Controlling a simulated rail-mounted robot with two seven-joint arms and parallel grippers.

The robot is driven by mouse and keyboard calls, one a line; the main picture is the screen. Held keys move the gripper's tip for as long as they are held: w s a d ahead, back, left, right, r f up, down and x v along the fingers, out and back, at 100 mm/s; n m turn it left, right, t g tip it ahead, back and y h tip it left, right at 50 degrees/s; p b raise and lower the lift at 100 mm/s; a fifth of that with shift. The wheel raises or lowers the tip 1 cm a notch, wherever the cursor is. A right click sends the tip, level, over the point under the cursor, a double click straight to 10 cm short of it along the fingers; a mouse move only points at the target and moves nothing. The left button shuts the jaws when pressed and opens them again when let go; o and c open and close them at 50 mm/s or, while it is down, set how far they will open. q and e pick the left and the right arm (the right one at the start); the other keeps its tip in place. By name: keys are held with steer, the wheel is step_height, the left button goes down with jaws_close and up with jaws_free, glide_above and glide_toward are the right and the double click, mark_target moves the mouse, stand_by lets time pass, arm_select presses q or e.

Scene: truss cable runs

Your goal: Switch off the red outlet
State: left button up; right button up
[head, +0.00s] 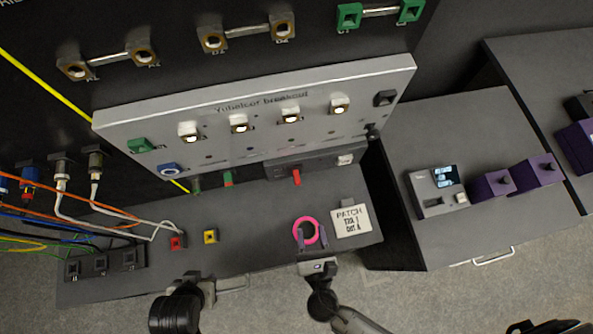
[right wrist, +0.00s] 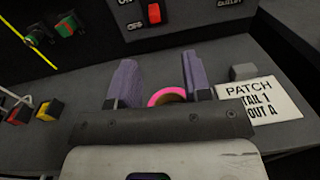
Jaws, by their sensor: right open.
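The red outlet switch (head: 296,176) sits on a dark grey outlet box (head: 325,162) below the breakout panel. In the right wrist view the red switch (right wrist: 154,13) is at the top edge, beside ON and OFF labels; I cannot tell its position. My right gripper (head: 312,237) is open, on the near side of the switch and apart from it. Its two purple-grey fingers (right wrist: 156,68) show with a pink ring (right wrist: 168,96) seen between and beyond them; I cannot tell whether they touch it. My left gripper (head: 207,289) is at the bench's front edge, its fingers unclear.
The pink ring (head: 297,225) lies beside a white PATCH card (head: 350,221). Red (head: 177,243) and yellow (head: 210,236) blocks stand left, near loose cables (head: 110,219). The grey breakout panel (head: 250,120) rises behind. Bench space between yellow block and ring is clear.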

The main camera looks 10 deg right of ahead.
mark_target(298, 184)
steer(key=shift+n+y, duration=0.4)
steer(key=shift+n, duration=0.1)
steer(key=w+p, duration=0.1)
steer(key=w, duration=1.3)
steer(key=shift+f, duration=0.1)
steer(key=shift+c, duration=0.2)
jaws_close()
